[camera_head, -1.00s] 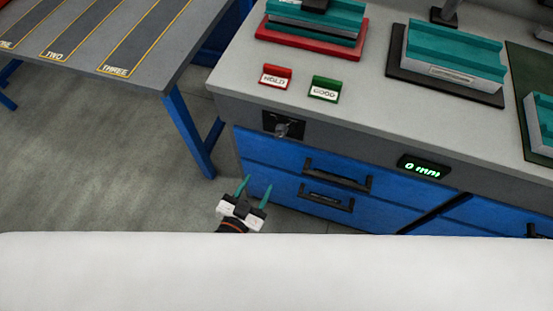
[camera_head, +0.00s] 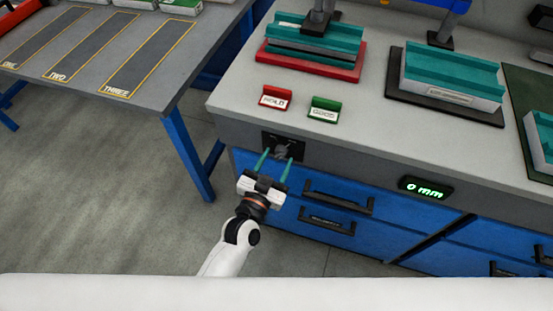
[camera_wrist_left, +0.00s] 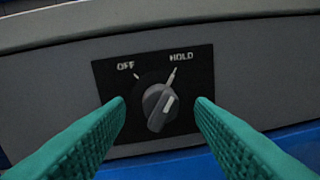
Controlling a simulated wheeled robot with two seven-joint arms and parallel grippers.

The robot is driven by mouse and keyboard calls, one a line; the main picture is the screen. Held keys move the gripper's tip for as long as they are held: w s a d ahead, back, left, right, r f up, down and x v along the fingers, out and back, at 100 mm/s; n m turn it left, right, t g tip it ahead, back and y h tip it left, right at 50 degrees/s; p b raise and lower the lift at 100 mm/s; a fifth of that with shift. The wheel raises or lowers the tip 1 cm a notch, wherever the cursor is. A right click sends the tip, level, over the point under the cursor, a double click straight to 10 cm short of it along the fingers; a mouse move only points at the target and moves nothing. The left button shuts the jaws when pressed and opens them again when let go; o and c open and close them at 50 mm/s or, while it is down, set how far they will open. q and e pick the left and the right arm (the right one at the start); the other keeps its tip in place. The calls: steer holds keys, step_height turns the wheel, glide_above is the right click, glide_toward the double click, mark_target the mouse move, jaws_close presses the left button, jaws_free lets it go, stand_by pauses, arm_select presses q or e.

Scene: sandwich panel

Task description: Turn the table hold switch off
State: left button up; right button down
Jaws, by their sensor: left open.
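The hold switch (camera_head: 282,149) is a grey rotary knob on a black plate on the bench's front face, below the red HOLD sign. In the left wrist view the knob (camera_wrist_left: 160,106) sits under the labels OFF at left and HOLD at right. Its pale pointer mark leans up and right, toward HOLD. My left gripper (camera_head: 275,160) is open, its two green fingers reaching toward the plate. In the left wrist view the fingers (camera_wrist_left: 160,115) stand on either side of the knob, with gaps between them and it. My right gripper is not in view.
The red HOLD sign (camera_head: 273,98) and green GOOD sign (camera_head: 323,110) stand on the bench top. Blue drawers with black handles (camera_head: 338,200) lie below the switch. A lit display (camera_head: 424,190) is to the right. A table with marked lanes (camera_head: 150,60) stands left.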

arm_select(q)
steer(key=shift+w+d, duration=0.1)
steer(key=shift+w, duration=0.2)
steer(key=c, duration=1)
